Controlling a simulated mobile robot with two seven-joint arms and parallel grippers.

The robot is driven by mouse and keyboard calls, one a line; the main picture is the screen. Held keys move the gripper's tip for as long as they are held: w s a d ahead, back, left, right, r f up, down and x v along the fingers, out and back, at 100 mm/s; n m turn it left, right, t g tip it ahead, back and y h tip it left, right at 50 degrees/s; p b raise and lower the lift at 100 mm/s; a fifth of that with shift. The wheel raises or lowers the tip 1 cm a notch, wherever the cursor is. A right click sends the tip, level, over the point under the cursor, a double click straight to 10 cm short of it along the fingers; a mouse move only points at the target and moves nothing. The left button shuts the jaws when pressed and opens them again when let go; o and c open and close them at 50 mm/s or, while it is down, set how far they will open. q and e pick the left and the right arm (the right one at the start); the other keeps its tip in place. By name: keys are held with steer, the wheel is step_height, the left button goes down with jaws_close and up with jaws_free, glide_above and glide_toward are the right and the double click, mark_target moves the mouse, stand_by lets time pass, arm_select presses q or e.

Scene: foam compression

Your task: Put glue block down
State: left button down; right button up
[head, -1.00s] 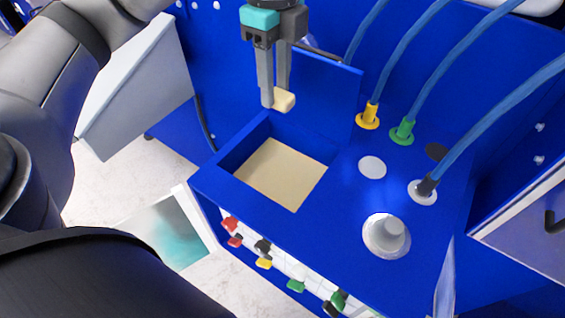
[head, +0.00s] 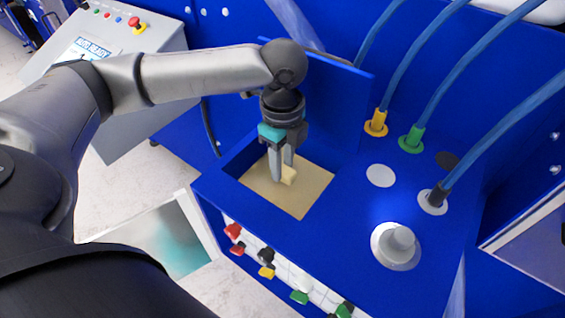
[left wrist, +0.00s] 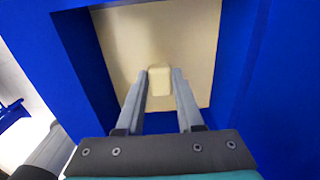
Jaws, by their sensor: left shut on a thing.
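The glue block (head: 289,175) is a small cream block. My left gripper (head: 283,172) is shut on it, pointing down inside the square recess of the blue machine. The block is at or just above the beige floor (head: 307,205) of the recess; I cannot tell whether it touches. In the left wrist view the block (left wrist: 159,81) sits between the two grey fingertips (left wrist: 159,84), with the beige floor (left wrist: 195,35) behind it. My right gripper is not in view.
The blue recess walls surround the gripper closely, with a raised blue lid (head: 335,100) behind. Hoses with yellow (head: 376,122) and green (head: 411,139) fittings and a grey knob (head: 397,244) stand to the right. A control panel (head: 105,50) is at the upper left.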

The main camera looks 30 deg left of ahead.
arm_select(q)
steer(key=shift+f, duration=0.3)
steer(key=shift+f, duration=0.4)
steer(key=c, duration=0.5)
jaws_free()
steer(key=shift+c, duration=0.2)
steer(key=shift+r, duration=0.15)
step_height(320, 180, up, 13)
steer(key=shift+p, duration=0.45)
